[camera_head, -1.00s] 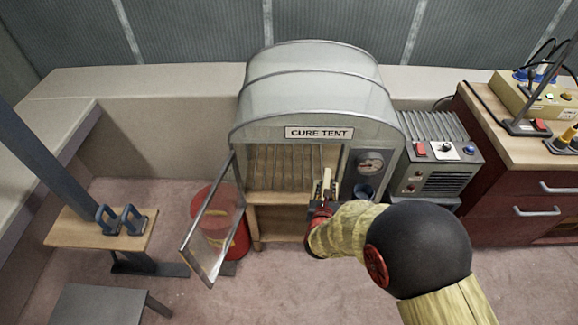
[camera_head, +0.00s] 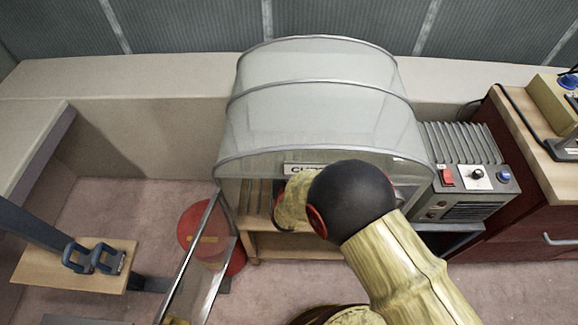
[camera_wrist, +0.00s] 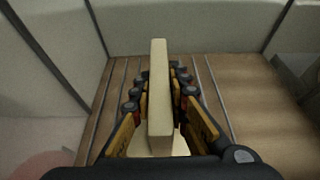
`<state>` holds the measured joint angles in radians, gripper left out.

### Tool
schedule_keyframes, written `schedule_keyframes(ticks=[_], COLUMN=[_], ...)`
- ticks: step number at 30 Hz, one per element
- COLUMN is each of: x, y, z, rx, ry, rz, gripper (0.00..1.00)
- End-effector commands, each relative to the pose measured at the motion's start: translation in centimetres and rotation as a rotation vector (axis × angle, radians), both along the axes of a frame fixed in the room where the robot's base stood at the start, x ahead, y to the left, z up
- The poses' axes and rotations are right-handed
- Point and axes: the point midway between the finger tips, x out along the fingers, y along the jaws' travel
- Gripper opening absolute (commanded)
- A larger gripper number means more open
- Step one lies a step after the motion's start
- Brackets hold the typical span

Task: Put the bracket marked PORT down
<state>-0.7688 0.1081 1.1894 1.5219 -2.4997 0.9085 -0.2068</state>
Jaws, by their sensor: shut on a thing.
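In the wrist view my gripper (camera_wrist: 160,105) is shut on a pale cream bracket (camera_wrist: 158,85), with a finger on each side of it. No PORT marking can be read on it. The bracket stands upright in the jaws, in front of the slatted wooden floor (camera_wrist: 225,125) of the cure tent. In the head view the cure tent (camera_head: 312,110) has a grey-white domed cover, and its glass door (camera_head: 200,262) hangs open at the left. My arm reaches into its front opening and hides the gripper and bracket there. I cannot tell whether the bracket touches the floor.
A red bin (camera_head: 203,228) stands behind the open door. A heater unit (camera_head: 465,178) stands right of the tent, beside a red cabinet (camera_head: 530,200).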

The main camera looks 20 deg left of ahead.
Motion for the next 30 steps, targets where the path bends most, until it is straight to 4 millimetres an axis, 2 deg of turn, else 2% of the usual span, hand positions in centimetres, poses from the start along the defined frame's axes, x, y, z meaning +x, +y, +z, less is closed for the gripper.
schedule_keyframes(ticks=[5, 12, 19, 24, 30], x=[0.0, -0.1, 0.0, 0.0, 0.0], y=[0.3, 0.3, 0.3, 0.3, 0.3], z=[-1.0, -5.3, -7.3, -9.8, -10.0], rx=[0.000, -0.001, 0.001, 0.000, 0.002], ry=[-0.001, 0.001, -0.002, -0.001, -0.002], rz=[0.004, 0.004, 0.003, 0.004, 0.003], gripper=[0.00, 0.00, 0.00, 0.00, 0.00])
